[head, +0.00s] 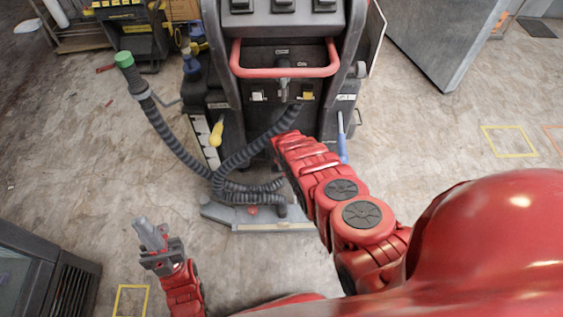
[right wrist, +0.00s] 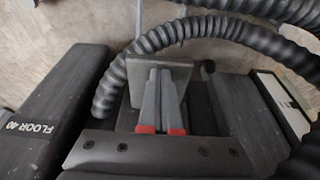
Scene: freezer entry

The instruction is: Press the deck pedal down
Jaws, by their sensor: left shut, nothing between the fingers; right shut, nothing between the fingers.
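The floor scrubber (head: 285,55) stands upright in the middle of the head view. In the right wrist view a flat grey plate (right wrist: 182,74), likely the deck pedal, sits between dark machine parts. My right gripper (right wrist: 164,70) is shut and empty, with its fingertips over this plate. I cannot tell whether they touch it. In the head view my right arm reaches to the machine's lower back; its gripper and the pedal are hidden there. My left gripper (head: 141,222) is shut and empty, low over the floor at the left, apart from the machine.
A ribbed hose (head: 172,139) loops beside the machine; it also crosses the right wrist view (right wrist: 190,30) close to my right gripper. The grey squeegee (head: 265,217) lies low behind the machine. A dark cabinet (head: 45,275) stands lower left. Floor at the right is clear.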

